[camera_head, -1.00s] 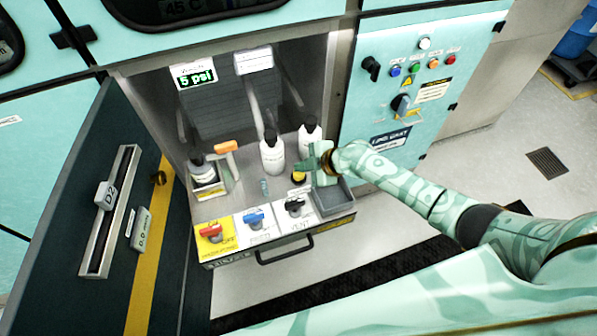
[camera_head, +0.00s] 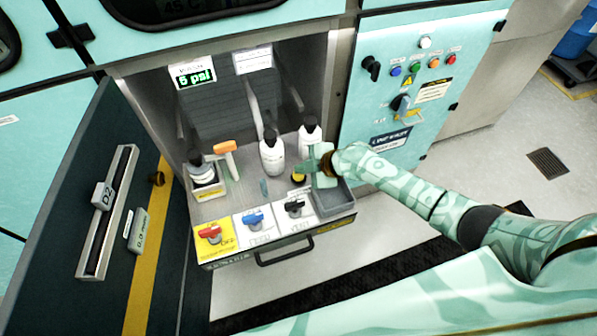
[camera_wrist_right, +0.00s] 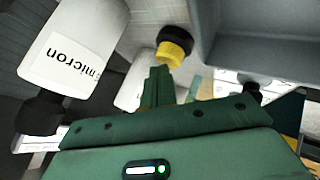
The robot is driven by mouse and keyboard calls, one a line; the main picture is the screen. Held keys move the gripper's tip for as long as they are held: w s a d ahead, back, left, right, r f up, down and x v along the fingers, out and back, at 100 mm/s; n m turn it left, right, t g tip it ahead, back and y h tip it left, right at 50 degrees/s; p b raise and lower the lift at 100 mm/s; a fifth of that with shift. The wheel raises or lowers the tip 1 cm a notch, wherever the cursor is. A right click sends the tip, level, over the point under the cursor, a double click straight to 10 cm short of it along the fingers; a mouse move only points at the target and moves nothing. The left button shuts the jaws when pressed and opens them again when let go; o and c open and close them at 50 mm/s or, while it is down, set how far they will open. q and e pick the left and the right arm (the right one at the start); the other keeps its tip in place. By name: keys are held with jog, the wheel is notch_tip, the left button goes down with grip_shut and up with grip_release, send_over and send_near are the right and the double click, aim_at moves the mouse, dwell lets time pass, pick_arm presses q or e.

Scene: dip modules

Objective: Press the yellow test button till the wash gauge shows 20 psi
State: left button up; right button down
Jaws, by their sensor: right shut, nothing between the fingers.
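The yellow test button (camera_head: 298,179), on a black base, stands on the drawer top beside the grey bin. The wrist view shows this button (camera_wrist_right: 174,54) just beyond the tips of my right gripper (camera_wrist_right: 160,72). In the head view my right gripper (camera_head: 308,167) is shut and empty, close over the button and partly covering it. I cannot tell whether it touches. The wash gauge (camera_head: 195,76) has a green digital reading on the back panel, a single digit that looks like 5 or 6 psi. My left gripper is not in view.
White bottles (camera_head: 272,155) stand behind the button, and a grey bin (camera_head: 334,198) is right of it. Red, blue and black valve handles (camera_head: 254,217) line the drawer front. An orange-headed handle (camera_head: 226,147) stands left. The dark door (camera_head: 95,220) hangs open at left.

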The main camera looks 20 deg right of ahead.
jog(key=shift+f, duration=0.35)
dwell(0.4)
jog(key=shift+r+p, duration=0.5)
jog(key=shift+r, duration=0.55)
jog(key=shift+r+p, duration=1.85)
jog(key=shift+r, duration=0.75)
jog(key=shift+f, duration=0.1)
